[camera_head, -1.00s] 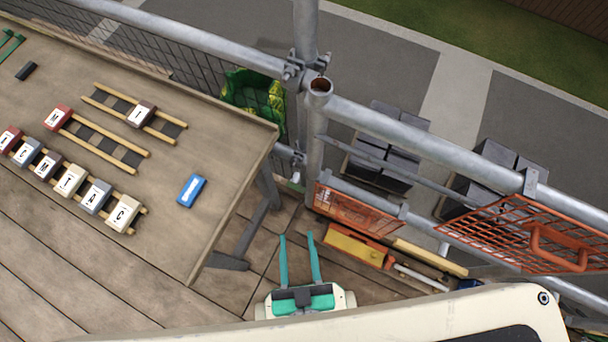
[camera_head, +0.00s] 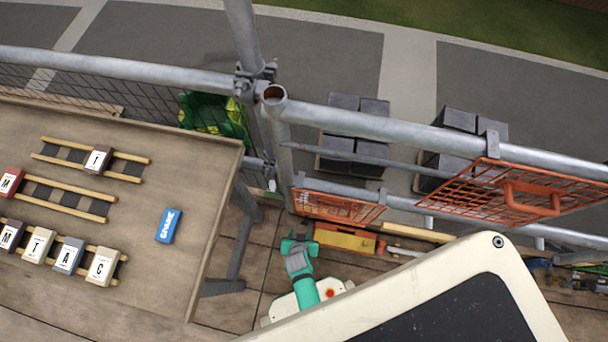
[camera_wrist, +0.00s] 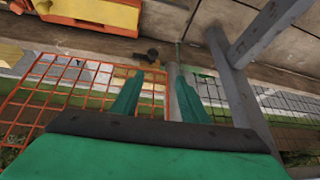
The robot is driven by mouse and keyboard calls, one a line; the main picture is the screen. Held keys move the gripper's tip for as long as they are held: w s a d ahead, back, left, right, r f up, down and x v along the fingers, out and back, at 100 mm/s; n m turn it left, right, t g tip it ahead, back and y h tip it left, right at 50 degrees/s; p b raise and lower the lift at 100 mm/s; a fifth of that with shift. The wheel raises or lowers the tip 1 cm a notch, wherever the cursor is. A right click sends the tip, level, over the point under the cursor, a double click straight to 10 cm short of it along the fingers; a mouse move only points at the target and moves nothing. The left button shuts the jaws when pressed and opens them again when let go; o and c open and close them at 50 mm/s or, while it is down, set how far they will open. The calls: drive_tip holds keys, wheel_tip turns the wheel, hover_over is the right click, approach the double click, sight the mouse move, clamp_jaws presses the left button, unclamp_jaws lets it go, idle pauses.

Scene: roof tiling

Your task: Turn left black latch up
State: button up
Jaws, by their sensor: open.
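My gripper (camera_wrist: 159,73) shows in the wrist view with its two green fingers apart and nothing between them. In the head view its green wrist (camera_head: 300,262) is beside the table's right end, and the fingers cannot be made out. A small dark piece (camera_wrist: 150,54) lies just beyond the fingertips in the wrist view, close to the corner of an orange mesh panel (camera_wrist: 75,92). It may be the left black latch, but it is too small to tell, and so is which way it is turned. The same panel seems to stand left in the head view (camera_head: 340,207).
Grey scaffold rails and a post (camera_head: 273,115) run behind my gripper. A second orange mesh panel (camera_head: 500,195) hangs at the right. A yellow-orange case (camera_head: 345,240) lies by the rail. The table (camera_head: 190,265) holds lettered tiles and a blue block (camera_head: 168,225).

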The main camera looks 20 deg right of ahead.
drive_tip(key=m+g, duration=0.1)
drive_tip(key=g, duration=0.1)
approach(304, 224)
drive_tip(key=x, duration=0.7)
drive_tip(key=shift+d+f, duration=0.1)
drive_tip(key=shift+f, duration=0.2)
drive_tip(key=shift+w+d+f, duration=0.1)
drive_tip(key=shift+w+f, duration=0.05)
drive_tip(key=shift+f, duration=0.5)
drive_tip(key=shift+w, duration=0.1)
drive_tip(key=c, duration=1)
